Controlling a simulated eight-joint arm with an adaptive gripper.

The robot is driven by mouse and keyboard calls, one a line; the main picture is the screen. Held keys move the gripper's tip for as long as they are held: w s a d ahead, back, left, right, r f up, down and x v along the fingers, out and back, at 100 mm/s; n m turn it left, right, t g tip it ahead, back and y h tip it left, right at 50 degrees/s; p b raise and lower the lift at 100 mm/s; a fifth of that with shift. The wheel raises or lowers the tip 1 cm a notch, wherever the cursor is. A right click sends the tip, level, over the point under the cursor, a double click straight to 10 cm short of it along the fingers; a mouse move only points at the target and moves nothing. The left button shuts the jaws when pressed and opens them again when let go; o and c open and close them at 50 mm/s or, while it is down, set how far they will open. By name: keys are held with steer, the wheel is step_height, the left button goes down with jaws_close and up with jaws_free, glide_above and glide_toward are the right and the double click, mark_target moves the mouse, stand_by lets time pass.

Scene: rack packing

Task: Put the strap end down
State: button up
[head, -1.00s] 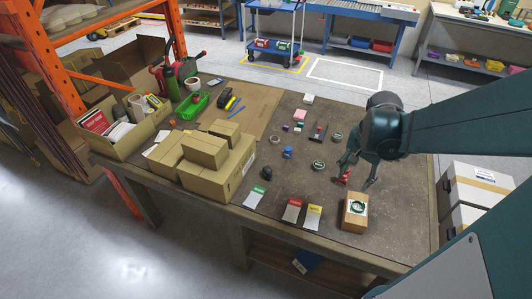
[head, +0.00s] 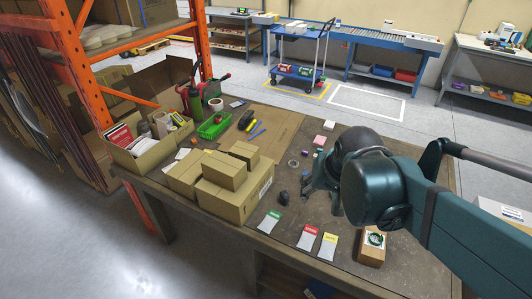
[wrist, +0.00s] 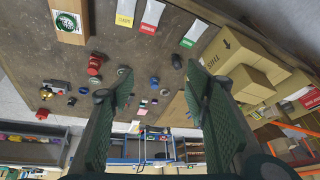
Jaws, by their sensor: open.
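My gripper (head: 321,190) is over the right half of the workbench (head: 285,248). In the wrist view its two green pads (wrist: 162,112) are wide apart, with nothing held between them. No strap end can be made out for certain. A small red object (wrist: 95,66) lies on the bench outside the left finger in the wrist view; I cannot tell whether it belongs to a strap. My arm hides that spot in the head view. A brown box with a round green logo (head: 372,246) stands at the near right of the bench.
Green, red and yellow cards (head: 308,237) lie along the near edge. A dark rounded object (head: 283,198) lies left of my gripper. Stacked cartons (head: 232,200) stand farther left.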

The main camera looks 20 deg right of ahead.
steer(key=s+a+r+n+t+y, duration=0.1)
steer(key=s+a+r+n+t, duration=0.1)
steer(key=a, duration=0.7)
steer(key=r+n, duration=0.1)
steer(key=n, duration=0.1)
steer(key=shift+a+r+n, duration=0.2)
steer(key=shift+r+n, duration=0.1)
steer(key=shift+n, duration=0.1)
steer(key=shift+f, duration=0.15)
step_height(320, 180, down, 16)
steer(key=b, duration=1.6)
steer(key=shift+f, duration=0.15)
